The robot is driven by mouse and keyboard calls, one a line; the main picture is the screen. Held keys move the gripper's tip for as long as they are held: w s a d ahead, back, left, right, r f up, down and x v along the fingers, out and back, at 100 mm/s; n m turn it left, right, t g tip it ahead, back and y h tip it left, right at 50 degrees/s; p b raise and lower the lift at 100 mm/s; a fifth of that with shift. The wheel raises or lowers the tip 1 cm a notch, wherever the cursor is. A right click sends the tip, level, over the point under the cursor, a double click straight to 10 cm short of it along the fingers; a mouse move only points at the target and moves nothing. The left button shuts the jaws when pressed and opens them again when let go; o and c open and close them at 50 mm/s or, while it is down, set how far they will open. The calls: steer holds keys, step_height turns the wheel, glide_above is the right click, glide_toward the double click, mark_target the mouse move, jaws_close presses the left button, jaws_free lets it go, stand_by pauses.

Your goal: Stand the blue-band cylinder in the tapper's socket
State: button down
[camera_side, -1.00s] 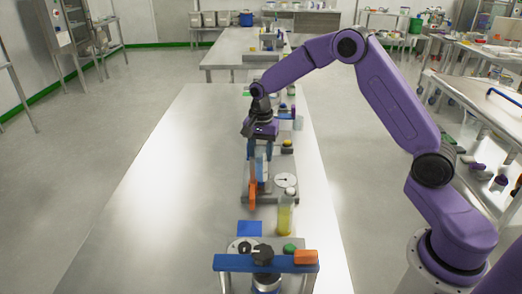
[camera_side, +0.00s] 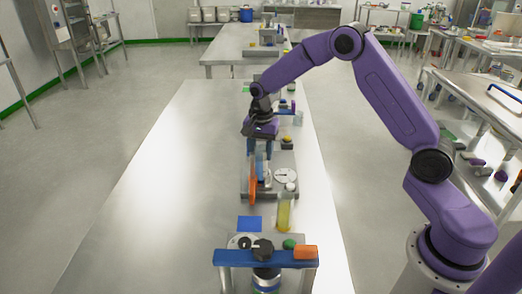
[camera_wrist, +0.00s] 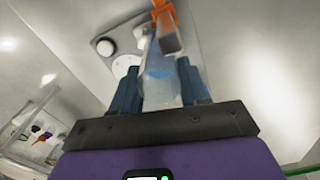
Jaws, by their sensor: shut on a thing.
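My gripper (camera_side: 259,150) points down over a grey station with an orange upright part. It is shut on a clear cylinder (camera_wrist: 160,88) with a pale blue zone, between its two dark blue fingers in the wrist view. The cylinder looks about upright. In the side view it is a pale strip (camera_side: 267,170) beside the orange part (camera_side: 253,178). The grey station, which I take to be the tapper (camera_side: 286,160), carries a round white dial (camera_side: 285,175). Its socket and the cylinder's lower end are hidden, so I cannot tell whether the cylinder is seated.
A tube of yellow liquid (camera_side: 285,212) stands close to the station's front right. A blue square (camera_side: 249,223) lies in front. Nearest is a device with a blue crossbar (camera_side: 235,258), black knob and orange block. More items stand behind my gripper. The bench's left side is clear.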

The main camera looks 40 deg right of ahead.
stand_by(0.3)
steer(key=shift+c, duration=0.8)
jaws_free()
step_height(320, 180, up, 8)
stand_by(0.7)
